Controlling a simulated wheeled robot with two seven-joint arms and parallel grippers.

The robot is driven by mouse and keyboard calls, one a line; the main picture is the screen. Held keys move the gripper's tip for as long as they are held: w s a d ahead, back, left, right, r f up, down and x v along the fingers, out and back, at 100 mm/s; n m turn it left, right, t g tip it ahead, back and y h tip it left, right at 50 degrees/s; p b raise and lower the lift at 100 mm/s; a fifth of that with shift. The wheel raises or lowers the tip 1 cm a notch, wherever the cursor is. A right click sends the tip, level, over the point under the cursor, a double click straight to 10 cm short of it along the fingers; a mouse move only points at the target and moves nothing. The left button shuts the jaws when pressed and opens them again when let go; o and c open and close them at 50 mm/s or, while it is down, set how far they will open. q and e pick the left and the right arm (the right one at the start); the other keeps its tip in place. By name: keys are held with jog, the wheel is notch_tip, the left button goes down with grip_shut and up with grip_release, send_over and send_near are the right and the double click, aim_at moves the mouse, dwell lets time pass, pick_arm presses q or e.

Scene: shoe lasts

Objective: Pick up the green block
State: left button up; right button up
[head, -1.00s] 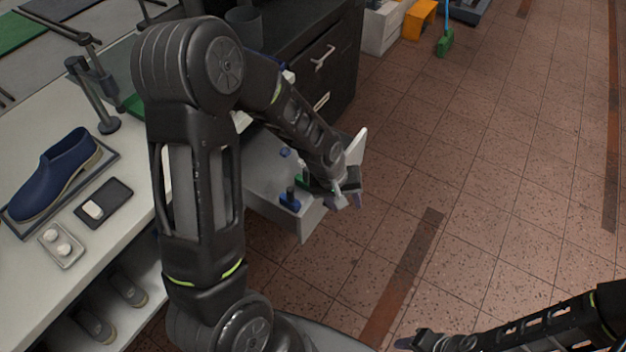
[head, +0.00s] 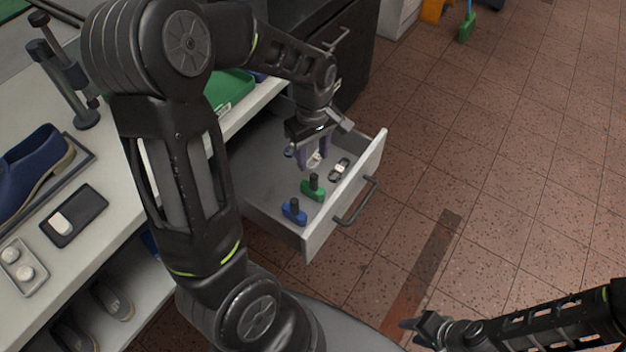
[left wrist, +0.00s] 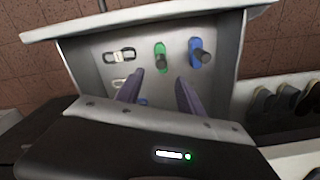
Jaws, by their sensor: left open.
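The green block (head: 313,189), with a dark upright peg, lies on the floor of the open drawer (head: 262,192). It also shows in the left wrist view (left wrist: 160,58), ahead of and between the purple fingers. My left gripper (head: 313,163) is open and empty, over the drawer and a little beyond the green block in the head view. In the left wrist view its fingertips (left wrist: 158,78) point toward the block without touching it. My right gripper (head: 425,328) is at the bottom right of the head view, far from the drawer; its jaw state is unclear.
A blue block (head: 294,212) with a peg sits next to the green one. A black-and-white item (head: 340,169) lies near the drawer front. The drawer's front wall and handle (head: 357,204) stand close by. A blue shoe (head: 32,170) is on the counter.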

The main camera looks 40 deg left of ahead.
aim_at(313, 175)
pick_arm(q)
jog(key=shift+s+d+r, duration=0.2)
jog(key=shift+s, duration=0.05)
jog(key=shift+f, duration=1.35)
jog(key=shift+w+f+p, duration=0.1)
jog(key=shift+f+p, duration=0.45)
jog(key=shift+f, duration=2.1)
grip_shut()
